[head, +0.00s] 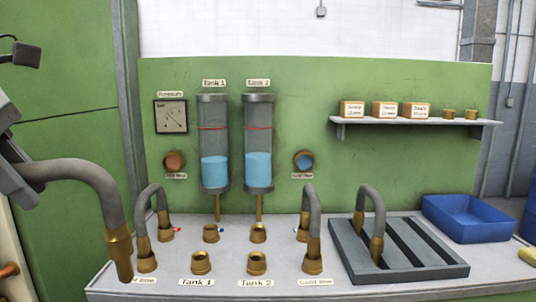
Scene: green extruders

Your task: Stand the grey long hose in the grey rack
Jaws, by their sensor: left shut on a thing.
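My left gripper (16,178) is at the left edge, partly cut off, shut on a grey long hose (88,178). The hose bends over to the right and hangs down, its brass end (119,252) in front of the left side of the bench. Its other end is out of sight. The grey rack (442,272) is a slotted tray on the right of the bench, far from the gripper. Another grey hose (375,200) stands arched in its left part, brass ends down. My right gripper is not in view.
Arched hoses stand at the left (142,212) and centre right (313,215) of the bench (310,287). Several brass sockets (257,264) lie between them. Two tanks (214,140) stand behind. A blue bin (468,215) is behind the rack, below a shelf (415,122).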

